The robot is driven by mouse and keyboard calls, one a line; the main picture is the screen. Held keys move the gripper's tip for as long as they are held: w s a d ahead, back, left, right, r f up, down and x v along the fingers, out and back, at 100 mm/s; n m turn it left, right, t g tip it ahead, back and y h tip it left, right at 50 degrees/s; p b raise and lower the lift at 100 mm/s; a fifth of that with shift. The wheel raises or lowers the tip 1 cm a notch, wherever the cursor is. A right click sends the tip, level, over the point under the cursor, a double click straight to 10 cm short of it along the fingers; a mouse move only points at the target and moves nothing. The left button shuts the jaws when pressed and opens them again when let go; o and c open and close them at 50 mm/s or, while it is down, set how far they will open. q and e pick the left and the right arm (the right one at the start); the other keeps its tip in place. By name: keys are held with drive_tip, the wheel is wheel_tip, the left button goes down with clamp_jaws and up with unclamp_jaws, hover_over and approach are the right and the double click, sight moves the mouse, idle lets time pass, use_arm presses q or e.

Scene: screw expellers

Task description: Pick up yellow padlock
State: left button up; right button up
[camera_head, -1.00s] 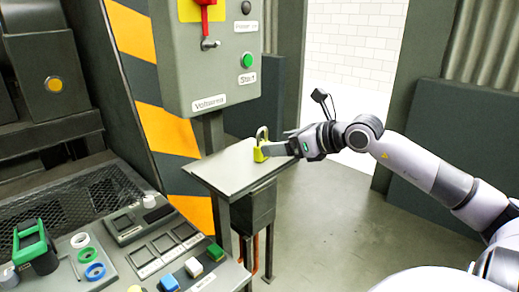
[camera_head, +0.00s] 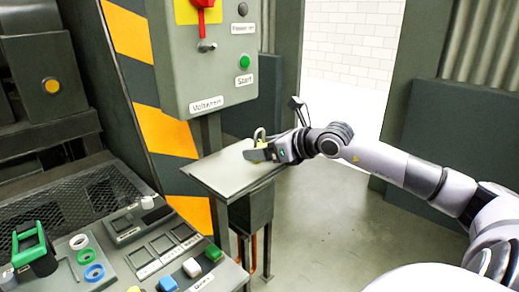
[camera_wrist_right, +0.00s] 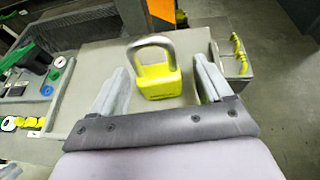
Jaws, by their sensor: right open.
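The yellow padlock (camera_wrist_right: 160,82) with a grey metal shackle stands upright on the small grey shelf (camera_head: 222,175) below the control box. In the right wrist view it sits between the two fingers of my open right gripper (camera_wrist_right: 160,92), with a gap on each side. In the head view the right gripper (camera_head: 262,152) reaches in from the right and hides much of the padlock (camera_head: 259,137). My left gripper does not show.
The grey control box (camera_head: 205,70) with a red lever (camera_head: 204,18) and a green button (camera_head: 245,62) hangs above the shelf. A panel with colored buttons, rings and a green-handled item (camera_head: 33,246) is at lower left. The floor right of the shelf is clear.

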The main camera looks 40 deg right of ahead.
sight(261, 145)
drive_tip(key=shift+w+a+f, duration=0.1)
drive_tip(key=shift+w, duration=0.3)
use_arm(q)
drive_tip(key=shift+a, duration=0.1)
use_arm(e)
drive_tip(key=c, duration=1.1)
drive_tip(key=shift+r, duration=0.75)
use_arm(q)
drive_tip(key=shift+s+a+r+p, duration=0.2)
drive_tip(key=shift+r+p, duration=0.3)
drive_tip(key=shift+p, duration=0.45)
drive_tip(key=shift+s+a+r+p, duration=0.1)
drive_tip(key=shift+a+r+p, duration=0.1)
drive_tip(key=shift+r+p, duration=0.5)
use_arm(e)
wheel_tip(261, 145, up, 18)
drive_tip(key=shift+r, duration=0.25)
